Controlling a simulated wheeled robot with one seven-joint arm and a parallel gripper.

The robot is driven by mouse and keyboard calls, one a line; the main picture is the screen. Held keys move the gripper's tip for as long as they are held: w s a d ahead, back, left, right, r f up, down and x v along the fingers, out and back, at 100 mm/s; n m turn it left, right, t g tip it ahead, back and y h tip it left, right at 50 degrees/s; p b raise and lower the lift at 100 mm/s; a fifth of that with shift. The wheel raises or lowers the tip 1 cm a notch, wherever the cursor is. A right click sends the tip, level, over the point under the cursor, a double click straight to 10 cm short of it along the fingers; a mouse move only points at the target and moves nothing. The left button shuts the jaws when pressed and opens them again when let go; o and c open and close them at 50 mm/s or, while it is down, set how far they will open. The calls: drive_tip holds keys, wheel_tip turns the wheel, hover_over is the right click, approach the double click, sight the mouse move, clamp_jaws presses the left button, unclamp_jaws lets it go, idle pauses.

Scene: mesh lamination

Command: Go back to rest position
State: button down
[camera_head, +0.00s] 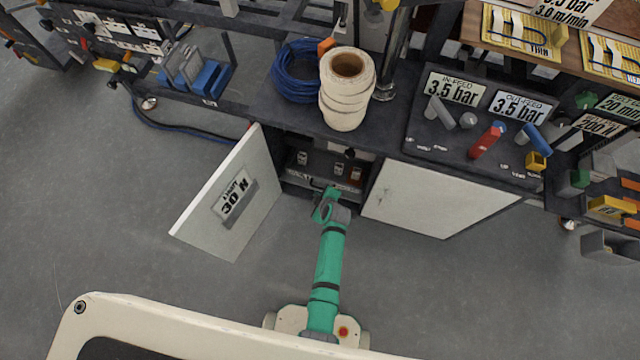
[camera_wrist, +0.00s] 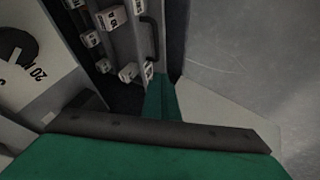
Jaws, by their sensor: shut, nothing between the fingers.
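My green arm reaches away from my base toward an open cabinet under the bench. My gripper (camera_head: 330,193) is at the front of the cabinet opening, by a dark drawer (camera_head: 318,181) with small labelled parts. In the wrist view my gripper's green fingers (camera_wrist: 162,98) are together with nothing held between them. They lie close to the drawer front and its dark handle (camera_wrist: 151,38). I cannot tell whether they touch it.
The left cabinet door (camera_head: 210,222) stands swung out left of my arm. The right door (camera_head: 430,198) is open on the other side. A white roll (camera_head: 346,100) and blue cable (camera_head: 293,72) lie on the bench. The grey floor around my arm is clear.

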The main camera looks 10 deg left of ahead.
drive_tip(key=shift+s+d, duration=0.1)
drive_tip(key=shift+d, duration=0.15)
drive_tip(key=s+d+r+m+t+h, duration=0.2)
drive_tip(key=s+d+r+m, duration=0.3)
drive_tip(key=s, duration=0.4)
drive_tip(key=s+d+r+m+t+h, duration=0.1)
drive_tip(key=s+d+r+m+t, duration=0.15)
drive_tip(key=s+r, duration=0.6)
drive_tip(key=s+r+m+t, duration=0.2)
drive_tip(key=s+r+m, duration=0.2)
drive_tip(key=r, duration=0.9)
drive_tip(key=s+d+r+m+t+h, duration=0.1)
drive_tip(key=s+r+m, duration=0.3)
drive_tip(key=s+r, duration=0.4)
wheel_tip(320, 180, up, 5)
drive_tip(key=shift+s+r+t, duration=0.1)
drive_tip(key=shift+s+t, duration=0.2)
drive_tip(key=shift+t, duration=0.55)
